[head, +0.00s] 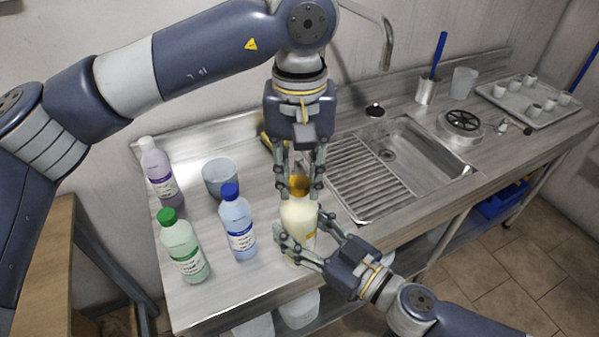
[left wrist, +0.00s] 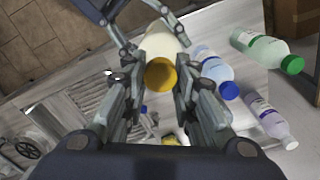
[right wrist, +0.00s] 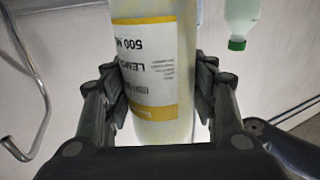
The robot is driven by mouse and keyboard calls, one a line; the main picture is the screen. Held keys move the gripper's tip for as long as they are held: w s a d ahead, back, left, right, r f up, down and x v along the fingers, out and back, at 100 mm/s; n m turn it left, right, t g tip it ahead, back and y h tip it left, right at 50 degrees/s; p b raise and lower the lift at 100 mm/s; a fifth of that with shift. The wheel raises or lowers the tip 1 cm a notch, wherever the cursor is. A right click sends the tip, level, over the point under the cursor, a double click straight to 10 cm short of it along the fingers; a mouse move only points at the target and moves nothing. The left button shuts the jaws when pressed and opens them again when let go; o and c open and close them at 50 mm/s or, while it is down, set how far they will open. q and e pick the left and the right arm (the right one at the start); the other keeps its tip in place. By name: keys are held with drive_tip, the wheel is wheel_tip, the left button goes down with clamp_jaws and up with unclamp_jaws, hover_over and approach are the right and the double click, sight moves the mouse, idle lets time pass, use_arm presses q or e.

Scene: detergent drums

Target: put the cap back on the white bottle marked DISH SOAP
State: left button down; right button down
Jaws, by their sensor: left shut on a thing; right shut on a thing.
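The white bottle (head: 299,217) stands upright near the front edge of the counter. Its label, upside down in the right wrist view (right wrist: 150,65), shows "500 ML" and a yellow band; DISH SOAP is not legible. My right gripper (head: 302,228) is shut on the bottle's body from the front right. My left gripper (head: 300,188) points down, shut on the yellow cap (head: 299,184) at the bottle's top. The cap also shows between the left fingers in the left wrist view (left wrist: 160,76), in line with the bottle. I cannot tell whether cap and neck touch.
A blue-capped bottle (head: 237,222), a green-capped bottle (head: 184,248) and a purple bottle (head: 158,172) stand to the left, with a grey-blue bowl (head: 219,178) behind. The sink (head: 410,150) lies to the right. The counter's front edge is close.

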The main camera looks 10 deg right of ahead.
use_arm(q)
drive_tip(key=shift+w+m, duration=0.15)
drive_tip(key=shift+m, duration=0.45)
drive_tip(key=c, duration=1.2)
unclamp_jaws()
wheel_tip(320, 180, up, 12)
drive_tip(key=shift+r, duration=0.1)
